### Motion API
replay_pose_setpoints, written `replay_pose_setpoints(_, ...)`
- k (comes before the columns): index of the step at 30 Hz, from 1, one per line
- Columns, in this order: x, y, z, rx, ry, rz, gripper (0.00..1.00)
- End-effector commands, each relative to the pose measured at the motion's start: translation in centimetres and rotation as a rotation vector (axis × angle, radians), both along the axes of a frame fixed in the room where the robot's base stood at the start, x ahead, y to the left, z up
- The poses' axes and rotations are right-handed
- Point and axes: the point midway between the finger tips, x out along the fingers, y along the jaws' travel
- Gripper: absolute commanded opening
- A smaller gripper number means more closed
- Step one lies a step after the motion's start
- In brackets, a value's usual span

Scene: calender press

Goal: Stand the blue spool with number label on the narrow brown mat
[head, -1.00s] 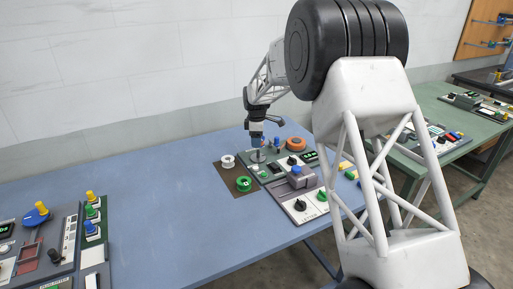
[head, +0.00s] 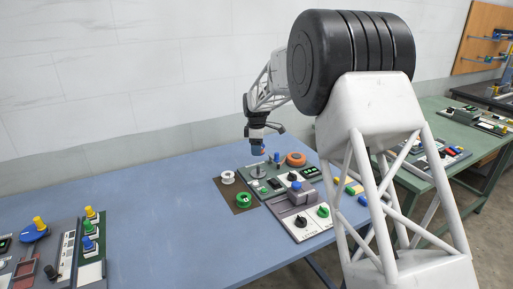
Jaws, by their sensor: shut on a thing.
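My gripper (head: 257,142) is shut on a small blue thing, which looks like the blue spool (head: 258,150); its number label is too small to read. It hangs above a grey round plate with a thin upright pin (head: 258,173) on the panel. The narrow brown mat (head: 226,190) lies flat on the blue table, left of that panel. A white spool (head: 227,177) stands at the mat's far end, and a green spool (head: 244,200) with a marking stands toward its near right side.
The panel (head: 298,221) has knobs, buttons and displays, with an orange ring (head: 296,159) at its back. Another control panel (head: 68,260) is at the front left. The blue table (head: 160,200) is clear between it and the mat. A green bench (head: 440,175) stands at the right.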

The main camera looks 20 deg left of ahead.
Motion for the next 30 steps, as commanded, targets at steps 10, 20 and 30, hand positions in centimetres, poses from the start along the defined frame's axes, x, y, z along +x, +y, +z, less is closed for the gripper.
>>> replay_pose_setpoints(10, -3.0, 1.9, -1.6, -0.001, 0.002, 0.003, 0.36)
replay_pose_setpoints(20, -9.4, 5.2, -4.6, -0.001, 0.002, 0.003, 0.36)
replay_pose_setpoints(30, -11.6, 6.1, -5.7, 0.0, 0.0, 0.0, 0.36)
